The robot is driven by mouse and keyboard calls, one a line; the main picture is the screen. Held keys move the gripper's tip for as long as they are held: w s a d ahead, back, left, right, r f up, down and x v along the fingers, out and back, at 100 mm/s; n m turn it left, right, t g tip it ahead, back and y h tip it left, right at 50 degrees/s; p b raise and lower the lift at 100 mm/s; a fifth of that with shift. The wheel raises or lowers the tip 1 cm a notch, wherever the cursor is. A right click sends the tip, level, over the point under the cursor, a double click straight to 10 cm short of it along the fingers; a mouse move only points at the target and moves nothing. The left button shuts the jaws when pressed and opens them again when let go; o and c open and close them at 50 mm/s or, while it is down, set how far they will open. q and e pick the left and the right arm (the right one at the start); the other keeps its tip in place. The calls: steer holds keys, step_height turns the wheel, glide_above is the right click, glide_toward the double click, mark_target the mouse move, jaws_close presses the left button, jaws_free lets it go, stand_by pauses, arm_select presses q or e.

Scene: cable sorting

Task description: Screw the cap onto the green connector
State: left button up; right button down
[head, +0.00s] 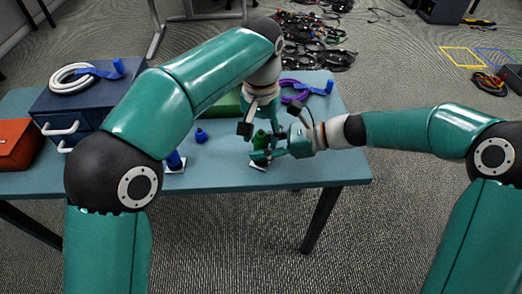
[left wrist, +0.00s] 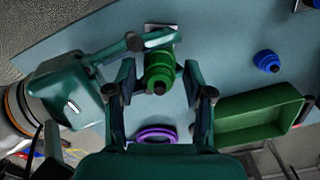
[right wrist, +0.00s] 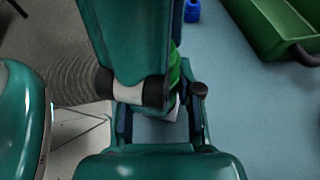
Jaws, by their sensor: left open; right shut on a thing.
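The green connector (head: 261,139) stands upright over a small white plate (head: 259,166) near the table's front edge. In the left wrist view it is a stepped, round green piece (left wrist: 160,70) seen from above. I cannot clearly tell cap from body. My left gripper (left wrist: 159,82) is open above it, with a finger on each side. My right gripper (head: 270,151) comes in from the right, low, and is shut on the green connector. In the right wrist view my left gripper hides most of the connector, and only a green edge (right wrist: 174,72) shows.
A blue piece (head: 201,135) stands left of the grippers, and a blue connector (head: 175,160) on a plate is partly behind my left arm. A green bin (left wrist: 262,115) and purple cable (head: 292,85) lie behind. A blue drawer box (head: 75,105) and orange box (head: 17,145) stand left.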

arm_select(q)
jaws_close()
steer(key=shift+o, duration=0.5)
jaws_free()
steer(key=shift+r, duration=2.3)
steer(key=o, duration=0.6)
steer(key=shift+c, duration=0.2)
steer(key=shift+d, duration=0.1)
arm_select(e)
steer(key=c, duration=0.7)
jaws_free()
